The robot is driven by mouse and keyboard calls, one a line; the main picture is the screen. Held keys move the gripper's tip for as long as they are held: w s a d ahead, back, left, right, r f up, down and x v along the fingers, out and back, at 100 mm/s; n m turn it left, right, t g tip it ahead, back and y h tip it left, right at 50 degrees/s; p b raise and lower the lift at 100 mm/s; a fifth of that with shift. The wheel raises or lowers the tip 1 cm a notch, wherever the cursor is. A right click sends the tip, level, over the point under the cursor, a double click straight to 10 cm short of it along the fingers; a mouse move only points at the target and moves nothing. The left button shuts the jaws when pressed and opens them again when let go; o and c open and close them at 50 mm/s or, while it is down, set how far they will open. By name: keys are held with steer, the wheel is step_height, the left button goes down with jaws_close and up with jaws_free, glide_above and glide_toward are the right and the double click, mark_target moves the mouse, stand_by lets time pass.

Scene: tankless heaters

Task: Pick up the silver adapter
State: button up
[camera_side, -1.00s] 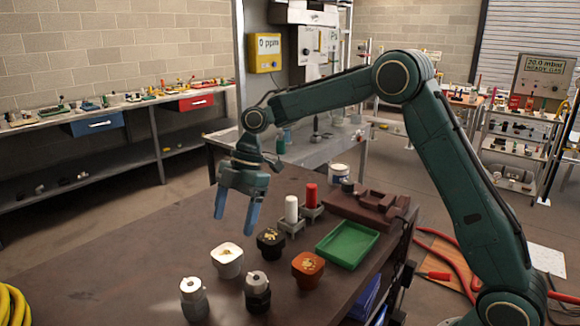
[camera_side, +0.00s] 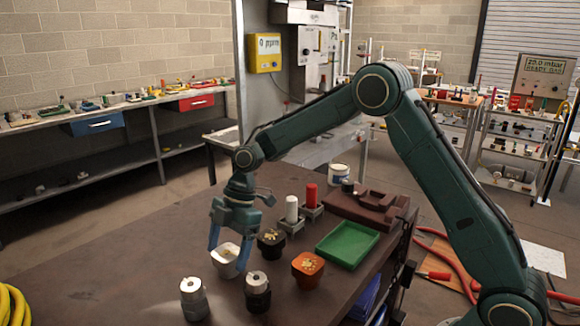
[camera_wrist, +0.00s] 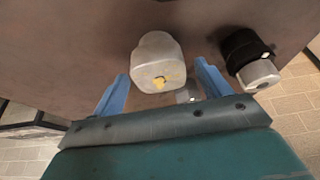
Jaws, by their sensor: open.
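A silver-white adapter (camera_side: 226,261) with gold bits on its top stands upright on the brown table. In the wrist view the silver adapter (camera_wrist: 158,60) appears between the two blue fingers, its rounded body silver-grey with a yellow patch. My gripper (camera_side: 228,256) is open and points down, its fingers on either side of this adapter. In the wrist view my gripper (camera_wrist: 162,74) shows a gap beside the adapter at each finger. I cannot tell whether either finger touches it. A grey piece with a silver top (camera_side: 193,299) stands nearer the front.
Close by stand a black piece with gold bits (camera_side: 271,242), an orange one (camera_side: 307,269) and a black one with a silver top (camera_side: 257,291). A green tray (camera_side: 347,247) lies to the right. White (camera_side: 292,209) and red (camera_side: 311,195) cylinders stand behind. The table's left is clear.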

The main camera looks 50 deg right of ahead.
mark_target(227, 252)
steer(key=shift+x, duration=1.55)
steer(key=shift+d, duration=0.1)
steer(key=shift+c, duration=0.5)
steer(key=shift+r, duration=0.1)
steer(key=c, duration=1.3)
steer(key=shift+r, duration=0.15)
step_height(227, 252, up, 20)
steer(key=shift+f, duration=0.2)
steer(key=shift+m, duration=0.3)
